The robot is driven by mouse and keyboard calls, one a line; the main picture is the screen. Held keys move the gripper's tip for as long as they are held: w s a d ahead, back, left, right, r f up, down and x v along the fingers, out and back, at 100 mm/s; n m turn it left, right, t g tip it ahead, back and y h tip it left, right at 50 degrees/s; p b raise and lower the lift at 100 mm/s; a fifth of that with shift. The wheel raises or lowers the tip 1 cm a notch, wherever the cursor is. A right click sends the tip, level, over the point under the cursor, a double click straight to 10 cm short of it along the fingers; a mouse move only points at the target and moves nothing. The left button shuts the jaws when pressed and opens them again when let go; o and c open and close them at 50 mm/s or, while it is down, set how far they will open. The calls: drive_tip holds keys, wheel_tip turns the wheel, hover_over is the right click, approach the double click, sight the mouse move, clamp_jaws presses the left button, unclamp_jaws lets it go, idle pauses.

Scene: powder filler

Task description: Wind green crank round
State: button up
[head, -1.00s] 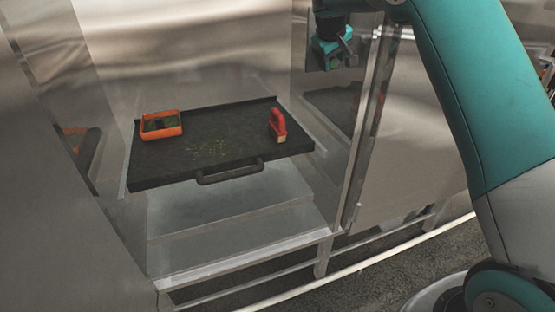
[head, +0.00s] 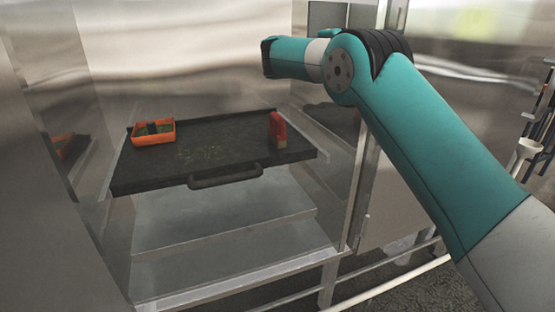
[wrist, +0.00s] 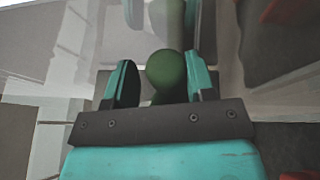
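The green crank's round dark green knob (wrist: 166,70) shows in the wrist view between the two fingers of my gripper (wrist: 162,80). The fingers stand apart. A narrow gap shows on the knob's left side, and its right side is very close to or touching the right finger; I cannot tell which. A little of a green stem shows below the knob. In the head view, neither the crank nor my fingers can be made out; my arm reaches in from the right.
A black tray (head: 225,163) with a front handle (head: 225,176) lies inside the metal enclosure. It bears an orange box (head: 154,132) and a red-handled tool (head: 277,130), with powdery bits between them. A metal frame post (head: 362,190) stands right of the tray.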

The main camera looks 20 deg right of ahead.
drive_tip(key=t+h+b, duration=0.1)
drive_tip(key=b, duration=0.1)
drive_tip(key=shift+d+f+n+h+b, duration=0.1)
drive_tip(key=shift+d+n+h+b, duration=0.05)
drive_tip(key=shift+n+h+b, duration=0.2)
drive_tip(key=r+b+v, duration=0.1)
drive_tip(key=b+v, duration=1.6)
drive_tip(key=b, duration=0.1)
drive_tip(key=w+a+r+n+t+y+p, duration=0.45)
drive_tip(key=w+r+t+y+p, duration=0.3)
drive_tip(key=y, duration=0.25)
drive_tip(key=s+a+f+g+y+p, duration=0.2)
drive_tip(key=a+f+y+p, duration=0.1)
drive_tip(key=a+y+p, duration=0.25)
drive_tip(key=s+a+f+g+y+p, duration=0.1)
drive_tip(key=s+f+g+y+p, duration=0.1)
drive_tip(key=s, duration=0.6)
drive_tip(key=s+a+f+m+g+y+p, duration=0.1)
drive_tip(key=s+a+f+g+y+p, duration=0.1)
drive_tip(key=s, duration=0.7)
drive_tip(key=s+a+f+m+g+y+p, duration=0.1)
drive_tip(key=s+f+g+y+p, duration=0.1)
drive_tip(key=s+f+g+p, duration=0.2)
drive_tip(key=s+f+g, duration=0.1)
drive_tip(key=s+f, duration=0.2)
drive_tip(key=s, duration=0.1)
drive_tip(key=shift+s+a+f, duration=0.15)
drive_tip(key=shift+a+f, duration=0.05)
drive_tip(key=shift+f, duration=0.05)
